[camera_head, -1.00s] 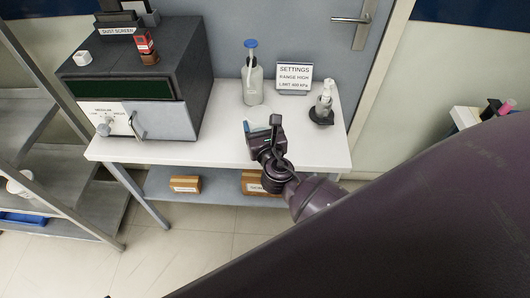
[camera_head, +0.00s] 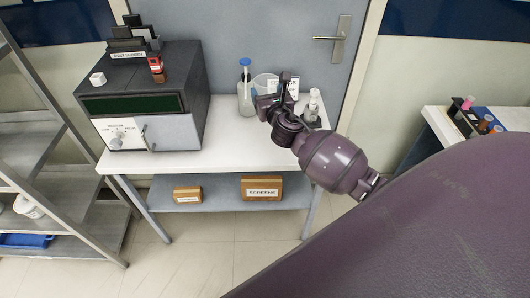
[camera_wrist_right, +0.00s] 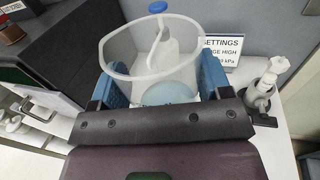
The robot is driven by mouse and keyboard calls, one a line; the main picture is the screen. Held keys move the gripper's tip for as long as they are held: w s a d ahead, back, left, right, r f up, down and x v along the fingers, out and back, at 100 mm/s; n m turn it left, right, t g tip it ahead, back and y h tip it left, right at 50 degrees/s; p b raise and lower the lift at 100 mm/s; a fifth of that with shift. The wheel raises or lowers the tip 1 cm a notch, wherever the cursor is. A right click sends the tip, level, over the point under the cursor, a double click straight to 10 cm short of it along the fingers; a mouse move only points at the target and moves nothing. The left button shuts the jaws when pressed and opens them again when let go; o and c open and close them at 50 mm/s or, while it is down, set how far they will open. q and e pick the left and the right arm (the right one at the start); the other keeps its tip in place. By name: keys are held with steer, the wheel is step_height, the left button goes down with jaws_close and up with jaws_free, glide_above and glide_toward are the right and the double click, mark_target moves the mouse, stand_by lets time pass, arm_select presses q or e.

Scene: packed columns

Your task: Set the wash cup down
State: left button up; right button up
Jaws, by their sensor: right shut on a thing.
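The wash cup (camera_wrist_right: 150,55) is a wide, clear, whitish cup. In the right wrist view it stands between the blue finger pads of my right gripper (camera_wrist_right: 158,90), which is shut on it. A pale blue round patch (camera_wrist_right: 168,93) shows low in the cup; I cannot tell whether it is inside or beneath. In the head view the cup (camera_head: 264,82) is partly hidden behind my right gripper (camera_head: 268,98), over the back right of the white table. Its base is hidden, so contact with the table cannot be told. My left gripper is not in view.
A blue-capped bottle (camera_head: 246,92) stands close to the cup's left. A settings sign (camera_wrist_right: 221,50) and a pump bottle (camera_head: 313,104) stand right. A dark vacuum cabinet (camera_head: 145,95) fills the left of the white table (camera_head: 205,157); its front middle is clear.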

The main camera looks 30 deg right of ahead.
step_height(320, 180, down, 16)
steer(key=b, duration=0.7)
steer(key=shift+d+r, duration=0.1)
step_height(320, 180, down, 4)
steer(key=shift+r+b, duration=0.1)
steer(key=shift+b, duration=1.05)
steer(key=shift+f, duration=0.25)
steer(key=shift+r, duration=0.15)
steer(key=shift+f, duration=0.2)
steer(key=o, duration=0.5)
steer(key=shift+b, duration=0.3)
steer(key=o, duration=0.4)
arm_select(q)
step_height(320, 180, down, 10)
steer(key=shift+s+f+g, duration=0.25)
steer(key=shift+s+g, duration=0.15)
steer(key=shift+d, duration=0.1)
